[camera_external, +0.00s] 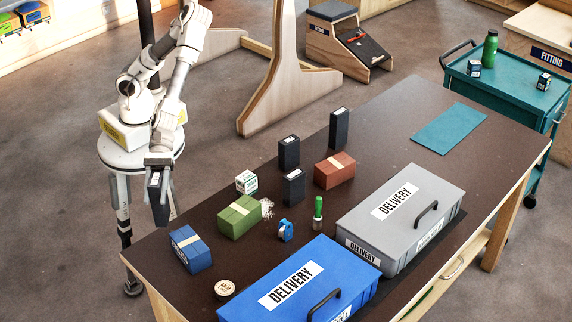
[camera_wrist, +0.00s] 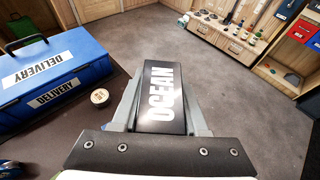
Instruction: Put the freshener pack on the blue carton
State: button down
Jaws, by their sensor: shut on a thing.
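A dark freshener pack (camera_wrist: 162,112) with "OCEAN" in white letters lies between my gripper's fingers in the wrist view. My gripper (camera_external: 158,164) is shut on it. In the external view the pack (camera_external: 160,205) hangs down from the gripper, out past the table's left edge and clear of any surface. The blue carton (camera_external: 191,250) stands on the table's near left corner, to the right of and lower in the picture than the gripper. It has a pale label band, and no object shows on its top. I cannot make out the carton in the wrist view.
A green carton (camera_external: 240,216), a brown carton (camera_external: 334,170) and several dark packs stand on the brown table (camera_external: 388,130). A round tin (camera_external: 225,288) sits near the blue carton. Blue (camera_external: 345,262) and grey (camera_external: 435,195) delivery boxes fill the front and right.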

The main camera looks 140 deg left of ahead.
jog(key=w+a+f, duration=0.4)
jog(key=w+f, duration=0.1)
jog(key=f, duration=0.3)
jog(key=shift+b, duration=0.4)
jog(key=shift+c, duration=2.2)
grip_release()
jog(key=shift+f, duration=0.1)
